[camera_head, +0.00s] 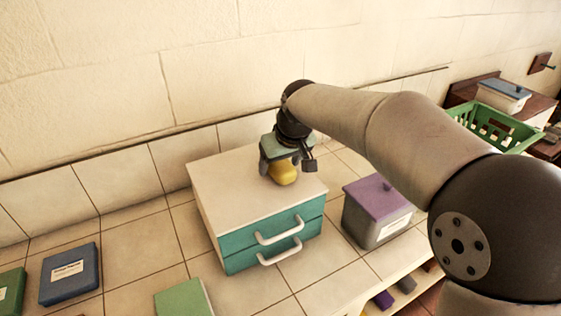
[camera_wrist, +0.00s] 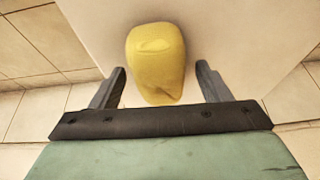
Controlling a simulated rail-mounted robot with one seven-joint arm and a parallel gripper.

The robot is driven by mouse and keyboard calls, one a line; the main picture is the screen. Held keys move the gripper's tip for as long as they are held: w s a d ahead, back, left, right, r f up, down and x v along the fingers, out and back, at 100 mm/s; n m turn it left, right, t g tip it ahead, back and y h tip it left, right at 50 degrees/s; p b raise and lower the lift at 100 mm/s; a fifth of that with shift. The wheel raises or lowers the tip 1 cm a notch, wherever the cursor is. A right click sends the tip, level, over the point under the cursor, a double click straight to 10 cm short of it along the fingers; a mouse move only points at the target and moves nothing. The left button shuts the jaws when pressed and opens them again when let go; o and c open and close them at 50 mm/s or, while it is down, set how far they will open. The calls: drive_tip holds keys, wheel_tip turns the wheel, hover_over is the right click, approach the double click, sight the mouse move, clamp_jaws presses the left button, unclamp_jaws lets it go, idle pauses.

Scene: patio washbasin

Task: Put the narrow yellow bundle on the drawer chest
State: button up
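The yellow bundle (camera_head: 284,175) is on the white top of the drawer chest (camera_head: 228,188), toward its back right. The chest has two teal drawers with white handles, both shut. My gripper (camera_head: 287,165) is above the chest top with its fingers down around the bundle. In the wrist view, the bundle (camera_wrist: 156,62) lies between the two dark fingers, with a gap on each side. My gripper is open there, and neither finger visibly touches the bundle. The underside of the bundle is hidden, so its contact with the top is not clearly seen.
A grey box with a purple lid (camera_head: 379,198) stands close right of the chest. A green basket (camera_head: 492,128) and a blue-lidded box (camera_head: 503,95) are at far right. A blue box (camera_head: 69,273) and a green box (camera_head: 184,299) are at front left. Behind is a tiled wall.

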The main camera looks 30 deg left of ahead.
drive_tip(key=shift+r, duration=0.1)
drive_tip(key=v, duration=1.2)
drive_tip(key=s+d+f+m+h, duration=0.1)
drive_tip(key=d+f+m+h, duration=0.3)
drive_tip(key=d, duration=1)
drive_tip(key=s+d+f+m+y, duration=0.1)
drive_tip(key=d+f+m, duration=0.35)
drive_tip(key=d, duration=1.05)
drive_tip(key=s+d+f+m+g, duration=0.1)
drive_tip(key=s+d+f+m, duration=0.2)
drive_tip(key=s+d+f, duration=0.8)
drive_tip(key=s+d, duration=0.2)
drive_tip(key=shift+d+g+h, duration=0.3)
drive_tip(key=shift+d+h, duration=0.1)
drive_tip(key=shift+s+f+m, duration=0.1)
drive_tip(key=shift+m, duration=0.15)
